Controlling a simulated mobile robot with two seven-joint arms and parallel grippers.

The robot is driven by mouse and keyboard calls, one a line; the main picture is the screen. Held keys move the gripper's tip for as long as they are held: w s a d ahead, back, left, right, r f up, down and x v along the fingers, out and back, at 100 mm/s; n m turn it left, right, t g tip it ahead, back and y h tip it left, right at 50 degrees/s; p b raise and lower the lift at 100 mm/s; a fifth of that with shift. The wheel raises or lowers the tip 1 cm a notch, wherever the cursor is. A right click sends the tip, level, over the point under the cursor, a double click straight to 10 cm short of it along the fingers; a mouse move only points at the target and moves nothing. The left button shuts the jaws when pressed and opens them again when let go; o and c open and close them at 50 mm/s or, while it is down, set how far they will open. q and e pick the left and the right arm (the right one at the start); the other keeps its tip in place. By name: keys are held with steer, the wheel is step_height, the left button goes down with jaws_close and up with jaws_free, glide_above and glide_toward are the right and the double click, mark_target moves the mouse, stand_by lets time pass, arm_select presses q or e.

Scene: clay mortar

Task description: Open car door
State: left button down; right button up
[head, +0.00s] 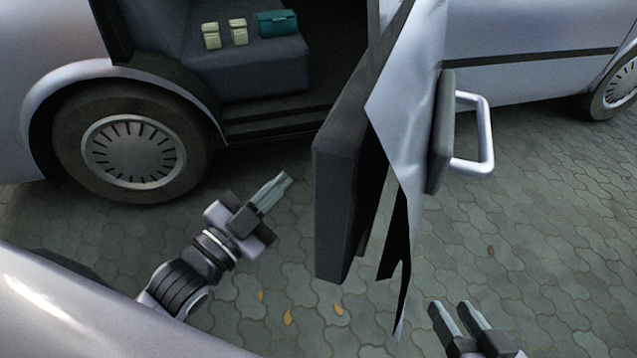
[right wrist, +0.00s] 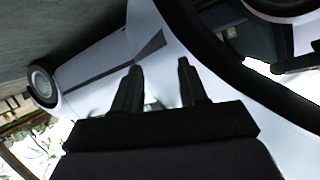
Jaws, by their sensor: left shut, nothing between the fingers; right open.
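The car door (head: 349,185) stands swung out from the silver car (head: 530,50), with the dark interior open behind it. Its handle (head: 486,135) is a light bar on a dark plate on the door's outer side. My left gripper (head: 278,187) is shut and empty, left of the door's inner panel and apart from it. My right gripper (head: 456,308) is open and empty, low at the right, below the handle and apart from it. In the right wrist view its two fingers (right wrist: 158,82) are spread, with the car body (right wrist: 95,72) beyond them.
Inside the car, a dark seat (head: 250,75) carries two small pale green boxes (head: 224,34) and a teal case (head: 277,23). A wheel (head: 132,150) is at the left. The paved ground (head: 560,230) is clear at the right, with a few fallen leaves near the door.

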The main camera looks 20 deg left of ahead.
arm_select(q)
step_height(320, 180, up, 13)
steer(key=s+a+m+g+h+p, duration=0.25)
steer(key=m+h, duration=1.05)
steer(key=m, duration=0.9)
steer(key=s+a+m+g+y, duration=0.1)
steer(key=s+m+g, duration=0.2)
steer(key=m+g, duration=0.65)
steer(key=s+m+g, duration=0.4)
steer(key=m+g, duration=0.2)
steer(key=m, duration=0.6)
steer(key=d+f+p, duration=0.1)
steer(key=d, duration=1.2)
steer(key=shift+w+d+g, duration=0.2)
steer(key=shift+d+g, duration=0.1)
steer(key=shift+d, duration=0.05)
arm_select(e)
steer(key=d, duration=0.1)
steer(key=s+d+h, duration=0.1)
steer(key=d, duration=0.1)
steer(key=shift+s+d+r+n+h, duration=0.15)
steer(key=shift+r+n+h, duration=0.25)
arm_select(q)
steer(key=shift+d, duration=0.15)
arm_select(e)
steer(key=shift+d+f, duration=0.1)
steer(key=shift+d, duration=0.1)
